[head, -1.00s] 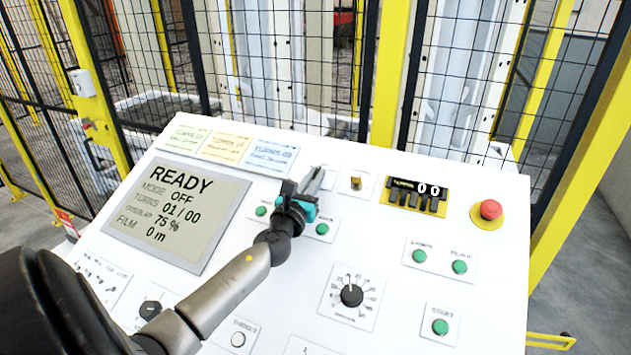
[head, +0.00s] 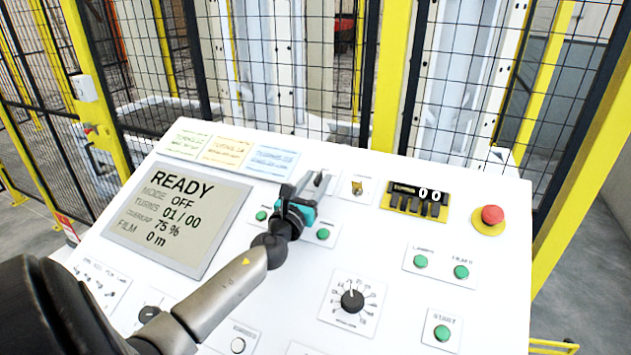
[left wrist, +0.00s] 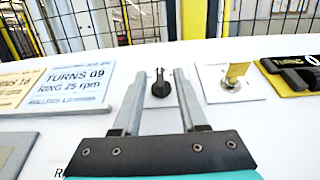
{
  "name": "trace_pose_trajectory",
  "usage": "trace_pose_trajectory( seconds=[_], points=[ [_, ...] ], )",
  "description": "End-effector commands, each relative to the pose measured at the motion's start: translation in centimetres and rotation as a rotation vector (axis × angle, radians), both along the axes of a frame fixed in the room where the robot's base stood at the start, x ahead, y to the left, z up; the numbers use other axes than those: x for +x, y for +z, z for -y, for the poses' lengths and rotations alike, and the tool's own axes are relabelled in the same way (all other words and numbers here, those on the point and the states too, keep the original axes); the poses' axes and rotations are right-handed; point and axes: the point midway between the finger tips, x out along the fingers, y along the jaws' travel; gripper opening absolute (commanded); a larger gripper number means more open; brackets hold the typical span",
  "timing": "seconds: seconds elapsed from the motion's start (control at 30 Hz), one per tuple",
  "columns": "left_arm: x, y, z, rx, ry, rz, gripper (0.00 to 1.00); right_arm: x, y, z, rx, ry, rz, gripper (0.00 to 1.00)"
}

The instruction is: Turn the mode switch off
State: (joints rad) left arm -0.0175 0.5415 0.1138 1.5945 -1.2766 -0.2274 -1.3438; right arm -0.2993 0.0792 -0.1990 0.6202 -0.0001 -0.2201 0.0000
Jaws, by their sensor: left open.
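My left gripper (head: 318,184) reaches over the white sloped console and is open and empty. In the left wrist view, its fingers (left wrist: 158,98) stand on either side of a small black knob (left wrist: 160,86), with gaps on both sides. The knob's pointer is roughly upright. Its label does not show, so I cannot confirm that it is the mode switch. The display (head: 180,215) reads READY and MODE OFF. My right gripper is not in view.
A brass key switch (head: 357,188) is just right of the gripper; it also shows in the left wrist view (left wrist: 237,74). Beyond it are a black counter (head: 414,198) and a red stop button (head: 492,214). A round dial (head: 352,301) is below. Mesh fencing stands behind the console.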

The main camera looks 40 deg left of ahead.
Motion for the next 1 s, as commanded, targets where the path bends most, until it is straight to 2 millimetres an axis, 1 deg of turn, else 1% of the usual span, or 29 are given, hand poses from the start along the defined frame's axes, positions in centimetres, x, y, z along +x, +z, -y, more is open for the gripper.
trace_pose_trajectory(
  seconds=[0.17,0.27,0.37,0.77,1.0],
  points=[
    [-0.2,-0.1,0.1,-0.001,0.000,-0.002,0.42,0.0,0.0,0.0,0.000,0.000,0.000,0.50],
    [-0.9,-0.3,0.3,-0.001,-0.001,-0.004,0.42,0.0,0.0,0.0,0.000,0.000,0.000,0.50],
    [-1.9,-0.4,0.6,-0.001,-0.001,-0.004,0.42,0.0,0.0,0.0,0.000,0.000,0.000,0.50],
    [-7.7,-1.2,2.5,-0.001,-0.001,-0.004,0.42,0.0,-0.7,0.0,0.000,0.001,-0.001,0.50],
    [-11.2,-1.7,3.5,-0.002,0.000,-0.003,0.42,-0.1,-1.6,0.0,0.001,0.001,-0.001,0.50]
  ],
)
